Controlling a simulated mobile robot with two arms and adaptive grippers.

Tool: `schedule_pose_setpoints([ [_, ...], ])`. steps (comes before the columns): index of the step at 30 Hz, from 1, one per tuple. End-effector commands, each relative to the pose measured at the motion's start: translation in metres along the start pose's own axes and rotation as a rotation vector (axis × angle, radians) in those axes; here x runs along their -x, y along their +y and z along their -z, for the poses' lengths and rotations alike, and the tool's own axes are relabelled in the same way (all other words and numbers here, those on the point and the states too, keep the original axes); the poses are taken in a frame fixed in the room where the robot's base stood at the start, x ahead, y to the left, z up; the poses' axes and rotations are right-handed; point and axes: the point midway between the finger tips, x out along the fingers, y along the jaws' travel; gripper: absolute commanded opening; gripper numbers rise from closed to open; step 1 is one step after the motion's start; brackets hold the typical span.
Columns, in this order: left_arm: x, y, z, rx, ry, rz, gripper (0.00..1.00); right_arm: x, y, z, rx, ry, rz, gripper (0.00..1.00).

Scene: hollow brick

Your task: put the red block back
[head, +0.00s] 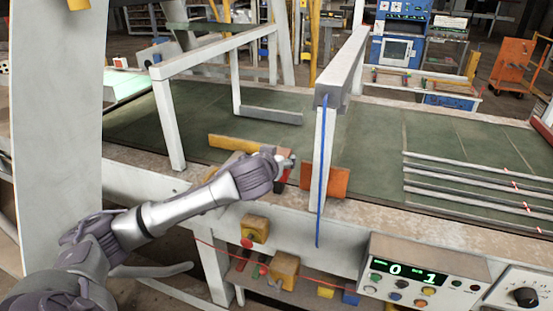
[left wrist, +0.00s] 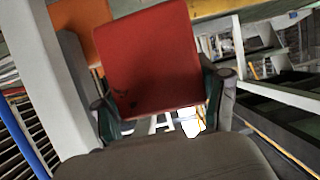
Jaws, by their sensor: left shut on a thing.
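The red block (left wrist: 152,58) fills the upper middle of the left wrist view, with a flat red face and a few dark marks near its lower edge. My left gripper (left wrist: 162,104) is shut on it, one finger at each side of its lower part. In the head view my left gripper (head: 288,163) is over the near edge of the green table, just left of a white post. Only a small reddish part of the block shows there, mostly hidden by the gripper. I cannot tell whether the block touches anything below. My right gripper is not in view.
The white frame post (head: 322,150) with a blue cable stands close to the right of my gripper. An orange plate (head: 326,182) is by its foot. A yellow bar (head: 233,142) lies behind the gripper.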

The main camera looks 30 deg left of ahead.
Motion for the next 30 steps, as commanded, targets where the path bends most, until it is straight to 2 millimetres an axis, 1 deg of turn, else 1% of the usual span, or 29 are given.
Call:
schedule_pose_setpoints([
  [6, 0.019, 0.014, -0.013, -0.013, 0.001, -0.033, 0.24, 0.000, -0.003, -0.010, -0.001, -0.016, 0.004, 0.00],
  [11, 0.038, 0.028, -0.027, -0.026, 0.000, -0.065, 0.24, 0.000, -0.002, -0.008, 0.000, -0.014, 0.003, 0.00],
  [14, 0.053, 0.040, -0.040, -0.036, -0.002, -0.094, 0.24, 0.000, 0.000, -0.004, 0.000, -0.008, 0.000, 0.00],
  [18, 0.079, 0.057, -0.058, -0.053, -0.002, -0.136, 0.24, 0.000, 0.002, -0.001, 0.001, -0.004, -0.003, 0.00],
  [30, 0.158, 0.114, -0.114, -0.104, -0.004, -0.268, 0.24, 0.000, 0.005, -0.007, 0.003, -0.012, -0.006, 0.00],
])
